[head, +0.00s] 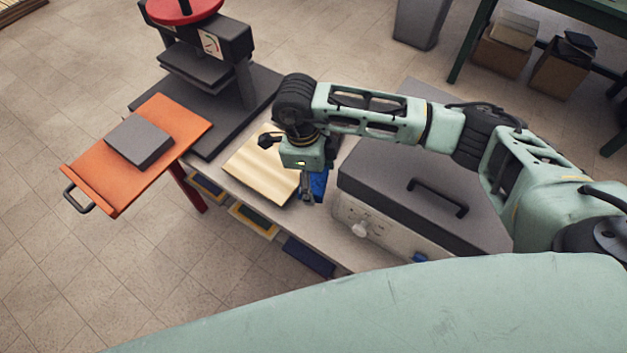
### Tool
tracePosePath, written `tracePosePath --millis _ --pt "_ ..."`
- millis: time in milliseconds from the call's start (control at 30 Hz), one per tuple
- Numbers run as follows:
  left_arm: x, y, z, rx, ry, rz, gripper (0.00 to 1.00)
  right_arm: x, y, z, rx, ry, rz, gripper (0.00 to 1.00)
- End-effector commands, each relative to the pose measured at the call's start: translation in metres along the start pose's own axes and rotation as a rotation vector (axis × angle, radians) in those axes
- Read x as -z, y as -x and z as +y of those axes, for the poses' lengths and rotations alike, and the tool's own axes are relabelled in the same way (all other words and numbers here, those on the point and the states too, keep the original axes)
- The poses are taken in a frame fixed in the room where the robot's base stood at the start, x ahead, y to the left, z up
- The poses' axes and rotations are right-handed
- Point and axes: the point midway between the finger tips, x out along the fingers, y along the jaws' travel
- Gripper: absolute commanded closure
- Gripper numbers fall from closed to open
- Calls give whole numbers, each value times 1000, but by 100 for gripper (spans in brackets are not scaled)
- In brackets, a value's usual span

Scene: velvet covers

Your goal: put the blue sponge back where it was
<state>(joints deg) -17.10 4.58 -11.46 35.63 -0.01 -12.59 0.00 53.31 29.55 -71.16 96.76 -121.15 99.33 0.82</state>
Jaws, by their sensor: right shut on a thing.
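My right gripper (308,196) points down over the workbench, between a pale cream board and a grey-lidded box. It is shut on the blue sponge (319,184), which shows partly beside and behind the fingers. The gripper and wrist hide the rest of the sponge, and I cannot tell whether it touches the bench top. My left gripper is not in view.
The cream board (262,172) lies left of the gripper. The box (385,232) with a dark handled lid stands close on its right. A press (205,60) stands behind left; an orange tray (100,183) bearing a grey block (139,140) juts out left.

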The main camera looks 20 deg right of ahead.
Motion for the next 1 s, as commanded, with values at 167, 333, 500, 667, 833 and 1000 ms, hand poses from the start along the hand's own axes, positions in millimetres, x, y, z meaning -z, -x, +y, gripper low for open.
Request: tracePosePath --millis 167,333,500,667,833,1000 --pt "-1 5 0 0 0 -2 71 -2 -20 1 -2 0 0 55" --pt "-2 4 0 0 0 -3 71 -2 -20 0 -1 1 0 55" --pt "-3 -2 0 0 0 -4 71 -3 -25 0 -1 1 0 55" --pt "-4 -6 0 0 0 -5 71 -4 -29 0 0 0 0 55" --pt "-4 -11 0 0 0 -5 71 -4 -33 0 0 0 0 55" --pt "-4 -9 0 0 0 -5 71 -4 -32 0 0 0 0 23"
